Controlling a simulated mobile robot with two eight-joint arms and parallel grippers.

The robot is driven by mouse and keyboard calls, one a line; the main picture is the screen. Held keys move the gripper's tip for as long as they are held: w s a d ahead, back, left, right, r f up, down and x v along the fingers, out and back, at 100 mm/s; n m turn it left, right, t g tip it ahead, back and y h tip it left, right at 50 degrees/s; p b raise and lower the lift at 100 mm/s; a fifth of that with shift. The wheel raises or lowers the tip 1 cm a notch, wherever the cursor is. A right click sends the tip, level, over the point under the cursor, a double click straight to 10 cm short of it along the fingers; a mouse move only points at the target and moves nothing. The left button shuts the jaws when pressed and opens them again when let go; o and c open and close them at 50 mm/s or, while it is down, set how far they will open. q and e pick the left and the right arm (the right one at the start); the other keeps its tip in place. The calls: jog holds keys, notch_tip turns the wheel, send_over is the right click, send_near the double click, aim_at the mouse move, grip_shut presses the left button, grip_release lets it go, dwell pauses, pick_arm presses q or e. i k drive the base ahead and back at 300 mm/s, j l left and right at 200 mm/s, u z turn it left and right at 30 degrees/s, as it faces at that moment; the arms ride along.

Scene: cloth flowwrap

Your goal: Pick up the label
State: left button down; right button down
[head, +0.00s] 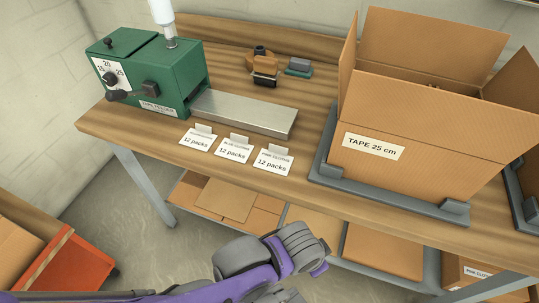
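Three white label cards lie in a row near the front edge of the workbench, each with a small raised tab behind it. The left label card (198,139) reads "12 packs" under a small line I cannot read. The middle label card (234,148) appears to read "BLUE CLOTHS 12 packs". The right label card (273,162) appears to read "PINK CLOTHS 12 packs". Purple and grey links of my own arm show at the bottom, below and in front of the bench edge, apart from the cards.
A green tape dispenser (150,75) with a metal plate (245,111) stands behind the cards. An open cardboard box (420,130) marked "TAPE 25 cm" sits in a grey tray (385,196) to the right. A brown tape tool (264,72) lies at the back.

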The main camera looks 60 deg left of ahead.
aim_at(275, 159)
jog(key=j+u, duration=0.1)
jog(key=u, duration=0.85)
jog(key=i+j+u, duration=0.1)
jog(key=u, duration=0.85)
jog(key=k+j, duration=0.1)
jog(key=k, duration=0.2)
jog(key=k+u, duration=0.1)
jog(key=k, duration=0.2)
jog(key=i+l, duration=0.15)
jog(key=i, duration=0.35)
